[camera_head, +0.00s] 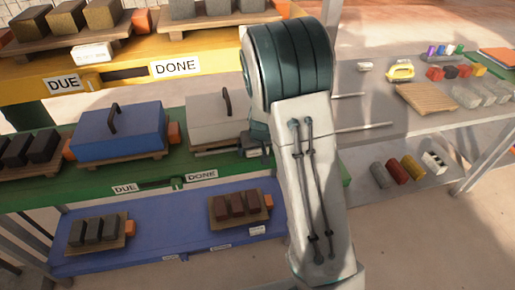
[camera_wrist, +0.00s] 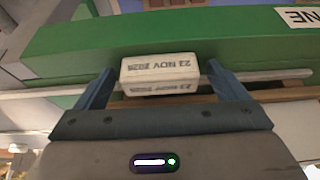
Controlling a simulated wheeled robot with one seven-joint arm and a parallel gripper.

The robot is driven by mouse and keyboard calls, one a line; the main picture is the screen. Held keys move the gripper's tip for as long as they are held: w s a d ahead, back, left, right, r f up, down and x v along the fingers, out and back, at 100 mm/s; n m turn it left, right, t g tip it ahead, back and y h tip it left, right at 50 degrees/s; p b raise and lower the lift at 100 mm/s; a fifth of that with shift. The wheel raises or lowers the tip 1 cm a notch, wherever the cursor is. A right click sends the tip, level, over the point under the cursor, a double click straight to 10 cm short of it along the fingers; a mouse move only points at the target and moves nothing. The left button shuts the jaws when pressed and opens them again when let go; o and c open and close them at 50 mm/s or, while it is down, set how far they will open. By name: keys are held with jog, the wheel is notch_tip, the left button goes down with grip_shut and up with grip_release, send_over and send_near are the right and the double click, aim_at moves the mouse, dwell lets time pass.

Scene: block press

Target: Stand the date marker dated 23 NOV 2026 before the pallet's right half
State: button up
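The date marker (camera_wrist: 159,68) is a small pale block reading 23 NOV 2026, upside down in the wrist view, with the date on two faces. It lies between the fingers of my gripper (camera_wrist: 161,77), with a thin gap at the right finger and almost none at the left, so the gripper looks open around it. In the head view my gripper (camera_head: 258,148) is at the green shelf, right of the grey case (camera_head: 215,120) on its wooden pallet (camera_head: 208,147). I cannot pick the marker out there. What bears its weight is unclear.
The green shelf (camera_wrist: 100,45) and a thin grey bar (camera_wrist: 285,78) run close behind the marker. A blue case (camera_head: 115,130) stands to the left. Yellow and blue shelves lie above and below. A side table (camera_head: 365,125) with loose items is at right.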

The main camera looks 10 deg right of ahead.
jog(key=shift+r, duration=0.5)
jog(key=p+v, duration=0.3)
jog(key=v, duration=0.9)
jog(key=s+r+g, duration=0.1)
jog(key=s+r, duration=0.3)
jog(key=s, duration=0.7)
jog(key=s+r, duration=0.4)
jog(key=s, duration=0.7)
jog(key=shift+s+g, duration=0.35)
jog(key=shift+g, duration=0.05)
